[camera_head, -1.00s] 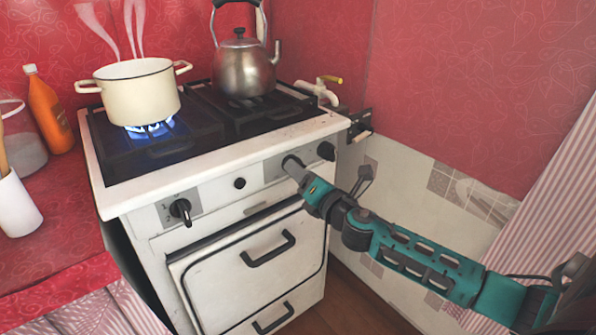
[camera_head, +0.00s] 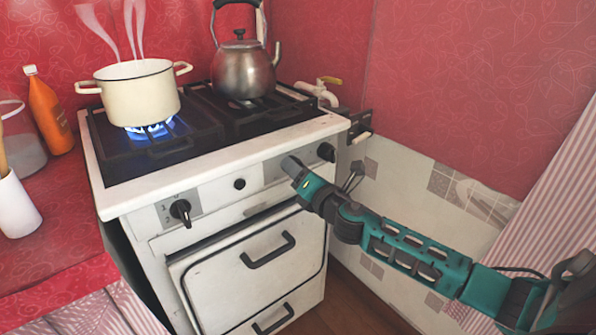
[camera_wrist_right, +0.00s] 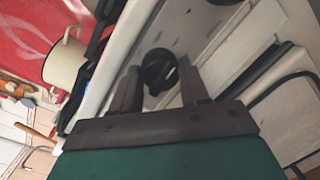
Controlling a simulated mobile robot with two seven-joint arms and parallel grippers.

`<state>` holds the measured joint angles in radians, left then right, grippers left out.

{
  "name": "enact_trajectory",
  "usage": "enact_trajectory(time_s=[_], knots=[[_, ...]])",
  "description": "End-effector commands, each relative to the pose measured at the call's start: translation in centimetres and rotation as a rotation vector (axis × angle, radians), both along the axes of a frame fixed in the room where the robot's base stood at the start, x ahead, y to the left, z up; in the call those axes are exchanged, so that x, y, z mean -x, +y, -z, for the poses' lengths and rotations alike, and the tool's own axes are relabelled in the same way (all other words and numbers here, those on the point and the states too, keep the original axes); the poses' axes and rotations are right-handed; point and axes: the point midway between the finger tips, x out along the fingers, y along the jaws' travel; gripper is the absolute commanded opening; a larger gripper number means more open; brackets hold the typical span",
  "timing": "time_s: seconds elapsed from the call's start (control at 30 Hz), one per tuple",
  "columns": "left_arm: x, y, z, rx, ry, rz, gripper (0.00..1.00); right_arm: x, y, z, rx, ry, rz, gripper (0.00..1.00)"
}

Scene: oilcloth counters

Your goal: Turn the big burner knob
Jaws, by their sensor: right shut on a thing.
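The stove's front panel has a row of black knobs. My right gripper (camera_head: 290,166) is at the knob right of the panel's middle and hides it in the head view. In the right wrist view this round black knob (camera_wrist_right: 160,70) with a raised grip bar lies between the two fingers of my right gripper (camera_wrist_right: 160,92), which is shut on it. Another knob (camera_head: 180,210) is at the panel's left, and one more (camera_head: 326,151) at its right end. Which knob is marked as the big burner's cannot be read. My left gripper is not in view.
A cream pot (camera_head: 140,95) stands steaming over a blue flame (camera_head: 152,130) at the left. A steel kettle (camera_head: 243,73) stands at the back right. Oven handles (camera_head: 268,250) stick out below the panel. A red counter (camera_head: 60,225) with an orange bottle (camera_head: 48,112) is at the left.

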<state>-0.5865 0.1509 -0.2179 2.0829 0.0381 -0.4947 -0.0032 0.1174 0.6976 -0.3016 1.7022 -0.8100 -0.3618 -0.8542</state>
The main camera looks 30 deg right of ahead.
Motion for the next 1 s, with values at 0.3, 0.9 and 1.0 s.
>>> enact_trajectory(time_s=[0.3, 0.9, 1.0], knots=[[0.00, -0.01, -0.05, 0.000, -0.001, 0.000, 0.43, 0.01, -0.06, -0.01, -0.003, 0.001, 0.002, 0.14], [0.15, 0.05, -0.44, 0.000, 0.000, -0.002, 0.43, 0.00, -0.11, -0.18, -0.077, 0.006, 0.004, 0.14], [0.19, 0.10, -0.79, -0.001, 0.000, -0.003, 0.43, 0.00, -0.08, -0.28, -0.131, 0.010, 0.004, 0.14]])
